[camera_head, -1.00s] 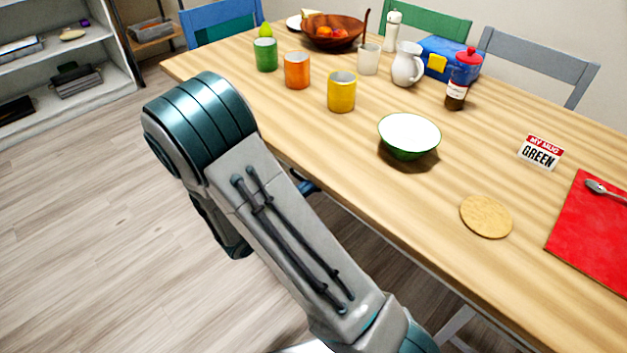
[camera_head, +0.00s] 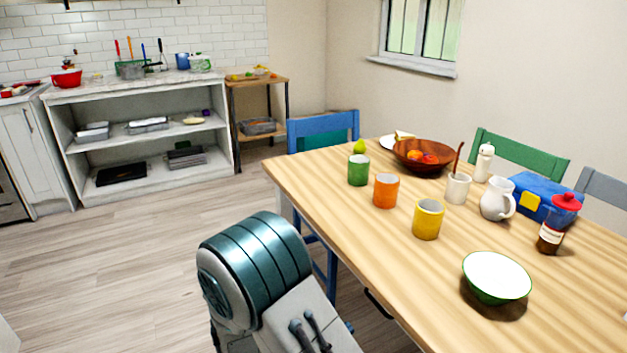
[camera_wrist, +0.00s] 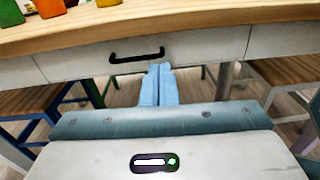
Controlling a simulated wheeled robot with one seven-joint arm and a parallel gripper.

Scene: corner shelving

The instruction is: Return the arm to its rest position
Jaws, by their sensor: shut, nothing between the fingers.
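My gripper (camera_wrist: 158,72) shows in the wrist view with its two blue fingers together and nothing between them. It points at the front of the wooden table (camera_wrist: 200,22), below the tabletop edge, near a drawer with a black handle (camera_wrist: 137,56). I cannot tell the exact gap to the drawer. In the head view my arm is folded at the bottom centre, beside the table's near left edge (camera_head: 330,235). My gripper is hidden in that view.
On the table stand green (camera_head: 358,171), orange (camera_head: 386,190) and yellow (camera_head: 427,219) mugs, a bowl (camera_head: 496,277), a white jug (camera_head: 497,200) and a sauce bottle (camera_head: 558,224). A blue chair (camera_head: 323,132) stands at the far end. The floor (camera_head: 130,260) to the left is clear.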

